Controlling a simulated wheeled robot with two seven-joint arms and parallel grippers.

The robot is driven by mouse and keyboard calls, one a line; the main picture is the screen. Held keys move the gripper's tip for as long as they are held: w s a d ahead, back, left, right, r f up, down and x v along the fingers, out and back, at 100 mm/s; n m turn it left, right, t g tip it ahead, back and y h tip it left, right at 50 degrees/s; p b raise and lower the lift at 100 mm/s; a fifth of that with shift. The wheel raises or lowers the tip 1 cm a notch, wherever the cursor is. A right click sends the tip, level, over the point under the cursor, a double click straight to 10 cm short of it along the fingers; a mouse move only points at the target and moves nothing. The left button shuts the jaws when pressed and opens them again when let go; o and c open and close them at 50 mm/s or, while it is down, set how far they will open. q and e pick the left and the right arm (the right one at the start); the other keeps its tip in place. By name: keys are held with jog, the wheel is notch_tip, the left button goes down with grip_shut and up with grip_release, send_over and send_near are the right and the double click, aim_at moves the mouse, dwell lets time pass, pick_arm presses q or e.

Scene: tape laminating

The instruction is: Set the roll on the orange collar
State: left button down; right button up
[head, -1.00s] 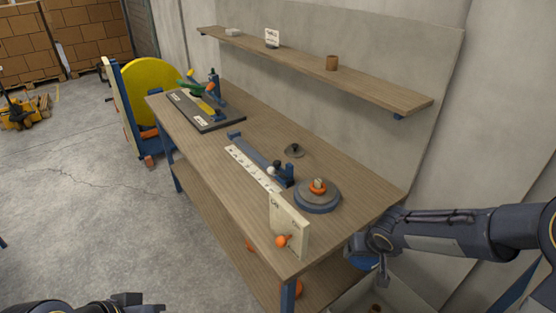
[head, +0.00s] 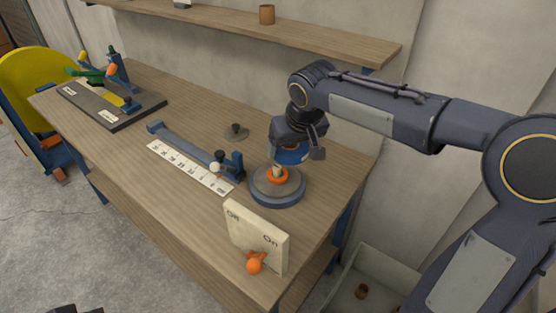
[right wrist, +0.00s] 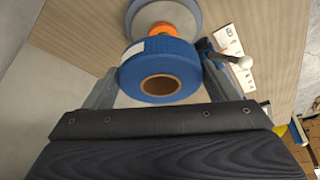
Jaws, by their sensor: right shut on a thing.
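The blue roll (right wrist: 160,72) with a brown core is held between the two fingers of my right gripper (right wrist: 158,85) in the right wrist view. In the head view the roll (head: 290,156) is partly hidden under my right gripper (head: 297,150). It is above the orange collar (head: 278,176), which sits on a round grey and blue base (head: 277,190) with a pale post in its middle. The collar also shows behind the roll in the right wrist view (right wrist: 172,28). The roll looks apart from the collar. A dark bit of my left arm shows at the bottom left; its gripper jaws cannot be made out.
An On/Off board (head: 256,236) with an orange knob (head: 254,263) stands at the table's front corner. A ruler strip (head: 188,167) and a blue bar with a small white ball lie left of the base. A bin (head: 375,280) stands below right.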

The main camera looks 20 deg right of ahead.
jog(key=p, duration=0.1)
send_over(277, 167)
jog(key=s, duration=0.1)
notch_tip(277, 167, down, 7)
jog(key=shift+d+r, duration=0.1)
jog(key=shift+f, duration=1.65)
jog(key=shift+f+b, duration=0.45)
jog(key=shift+f, duration=0.05)
jog(key=shift+f, duration=0.1)
jog(key=o, duration=1)
jog(key=shift+c, duration=0.2)
